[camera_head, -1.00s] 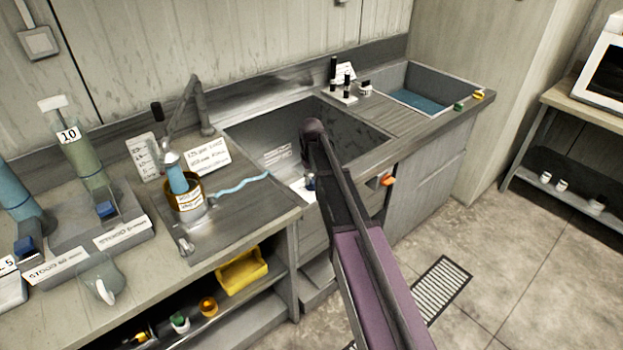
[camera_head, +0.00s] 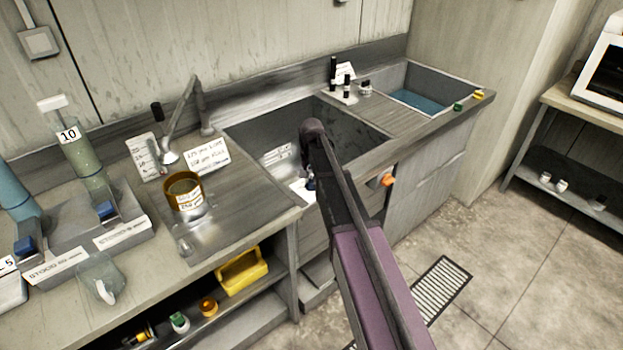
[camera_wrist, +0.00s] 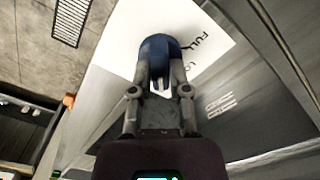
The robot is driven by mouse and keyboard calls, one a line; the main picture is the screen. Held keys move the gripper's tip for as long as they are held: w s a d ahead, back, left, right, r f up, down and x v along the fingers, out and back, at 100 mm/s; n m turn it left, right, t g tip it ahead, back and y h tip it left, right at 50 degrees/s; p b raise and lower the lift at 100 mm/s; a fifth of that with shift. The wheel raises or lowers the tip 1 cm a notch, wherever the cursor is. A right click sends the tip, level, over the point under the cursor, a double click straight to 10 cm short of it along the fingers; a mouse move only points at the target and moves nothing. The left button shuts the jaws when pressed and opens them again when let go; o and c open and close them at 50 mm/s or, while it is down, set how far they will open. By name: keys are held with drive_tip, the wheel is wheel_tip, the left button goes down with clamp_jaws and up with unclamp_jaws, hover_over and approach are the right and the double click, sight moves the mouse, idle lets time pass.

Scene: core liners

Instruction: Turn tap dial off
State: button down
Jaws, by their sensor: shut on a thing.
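The blue tap dial (camera_wrist: 159,48) shows in the wrist view, in front of a white card (camera_wrist: 208,42) with dark lettering, partly "FULL". My gripper (camera_wrist: 160,88) has its two fingers closed about the dial's near part. In the head view my arm hides most of the gripper and dial, at the sink's front edge. No blue water shows between spout and beaker.
The empty-looking sink basin (camera_head: 275,130) lies behind my arm. An orange knob (camera_head: 387,180) is on the cabinet front right of it. A second basin with blue liquid (camera_head: 418,101) is at the right. Cylinders (camera_head: 80,160) and a clear jug (camera_head: 101,279) stand at the left.

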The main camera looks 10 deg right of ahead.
drive_tip(key=shift+s, duration=0.1)
drive_tip(key=c, duration=0.6)
unclamp_jaws()
drive_tip(key=shift+n, duration=0.5)
